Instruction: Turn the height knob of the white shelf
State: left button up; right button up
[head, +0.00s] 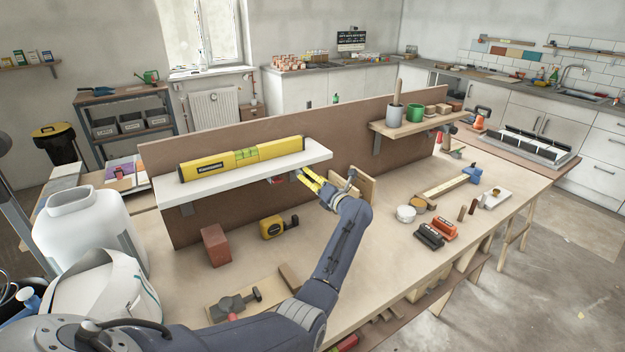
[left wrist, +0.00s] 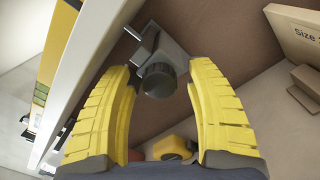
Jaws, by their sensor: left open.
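The white shelf (head: 228,176) is mounted on a brown upright board, with a yellow spirit level (head: 215,159) lying on it. In the left wrist view the shelf (left wrist: 88,70) runs along the left side. A dark round knob (left wrist: 159,80) sits on a grey bracket (left wrist: 174,48) beside it. My left gripper (head: 311,182) is open near the shelf's right end. Its yellow fingers (left wrist: 160,70) stand on either side of the knob, with a gap on both sides. The knob cannot be made out in the head view. My right gripper is not in view.
A yellow tape measure (head: 272,227) and a reddish block (head: 216,245) are on the bench below the shelf. A wooden shelf (head: 420,125) with cups is farther right. A cardboard-coloured box (left wrist: 294,45) is to the right in the wrist view.

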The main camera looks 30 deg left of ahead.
pick_arm(q)
jog(key=v, duration=1.2)
dwell(0.5)
